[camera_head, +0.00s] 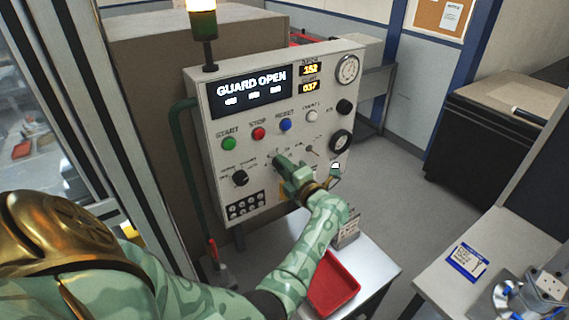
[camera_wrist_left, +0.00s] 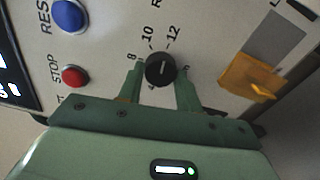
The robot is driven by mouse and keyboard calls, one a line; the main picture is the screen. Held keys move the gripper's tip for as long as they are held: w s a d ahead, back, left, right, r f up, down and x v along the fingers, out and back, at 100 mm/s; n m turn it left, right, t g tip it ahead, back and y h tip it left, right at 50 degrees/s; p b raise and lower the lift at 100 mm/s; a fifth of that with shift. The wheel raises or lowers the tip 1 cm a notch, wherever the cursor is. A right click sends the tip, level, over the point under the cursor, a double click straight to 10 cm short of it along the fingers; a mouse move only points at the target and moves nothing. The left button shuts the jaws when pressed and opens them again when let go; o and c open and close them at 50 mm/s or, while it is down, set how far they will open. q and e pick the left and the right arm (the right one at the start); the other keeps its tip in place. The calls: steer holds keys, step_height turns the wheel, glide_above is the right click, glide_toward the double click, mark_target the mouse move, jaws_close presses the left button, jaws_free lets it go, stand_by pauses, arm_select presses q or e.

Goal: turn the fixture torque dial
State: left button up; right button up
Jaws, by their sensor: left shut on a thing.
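The torque dial (camera_wrist_left: 160,71) is a round black knob with a white pointer line, on the light grey control panel (camera_head: 210,110). Numbers such as 8, 10 and 12 are printed around it. My left gripper (camera_wrist_left: 160,82) is shut on the dial, with one green finger on each side of it. In the head view my left gripper (camera_head: 283,163) reaches the lower middle of the panel and hides the dial. My right gripper is in neither view.
The panel has green (camera_head: 228,144), red (camera_head: 258,133) and blue (camera_head: 285,125) buttons and other black knobs. A display (camera_head: 250,90) reads "GUARD OPEN". A yellow part (camera_wrist_left: 250,78) sits beside the dial. A red tray (camera_head: 334,284) lies on the table below.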

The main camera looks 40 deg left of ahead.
arm_select(q)
steer(key=shift+m+p, duration=0.3)
steer(key=shift+m, duration=0.2)
stand_by(0.3)
steer(key=o, duration=1)
steer(key=shift+a, duration=0.1)
